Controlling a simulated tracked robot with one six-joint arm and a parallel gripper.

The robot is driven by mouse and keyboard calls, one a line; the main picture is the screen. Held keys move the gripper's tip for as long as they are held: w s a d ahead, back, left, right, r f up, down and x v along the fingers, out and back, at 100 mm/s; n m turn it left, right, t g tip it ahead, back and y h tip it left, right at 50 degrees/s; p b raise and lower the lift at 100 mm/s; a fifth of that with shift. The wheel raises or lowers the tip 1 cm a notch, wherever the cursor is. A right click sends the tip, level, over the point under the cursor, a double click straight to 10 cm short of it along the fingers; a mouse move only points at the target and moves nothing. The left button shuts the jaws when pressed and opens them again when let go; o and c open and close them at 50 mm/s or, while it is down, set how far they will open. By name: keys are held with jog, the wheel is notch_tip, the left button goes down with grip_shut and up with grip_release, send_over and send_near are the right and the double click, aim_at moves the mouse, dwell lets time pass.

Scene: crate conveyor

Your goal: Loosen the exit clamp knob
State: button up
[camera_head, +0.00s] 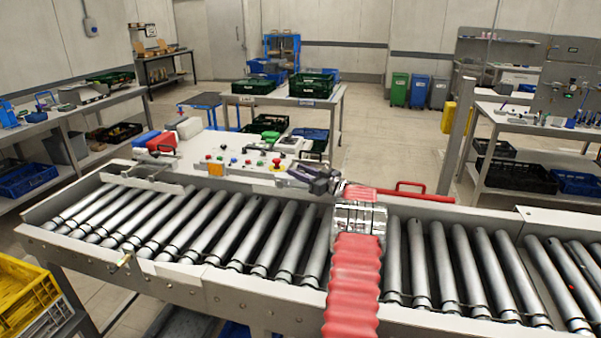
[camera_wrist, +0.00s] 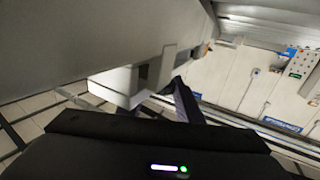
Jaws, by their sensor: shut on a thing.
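My gripper (camera_head: 314,180) is at the far rail of the roller conveyor, left of my red-sleeved arm, and appears as a dark shape. In the wrist view a dark finger (camera_wrist: 188,102) reaches up to a small grey bracket (camera_wrist: 168,64) under a wide grey panel. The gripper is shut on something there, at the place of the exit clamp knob. The knob itself is hidden by the jaws, so I cannot see its turn.
The conveyor rollers (camera_head: 150,224) are empty. A control panel (camera_head: 235,158) with coloured buttons stands behind the far rail, left of my gripper. A red bar handle (camera_head: 411,191) is to the right. A yellow crate (camera_head: 25,295) is at the front left.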

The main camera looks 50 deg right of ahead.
jog(key=shift+a, duration=0.1)
jog(key=o, duration=1)
jog(key=shift+o, duration=0.2)
jog(key=shift+s, duration=0.1)
jog(key=s, duration=1.3)
jog(key=shift+s+a, duration=0.3)
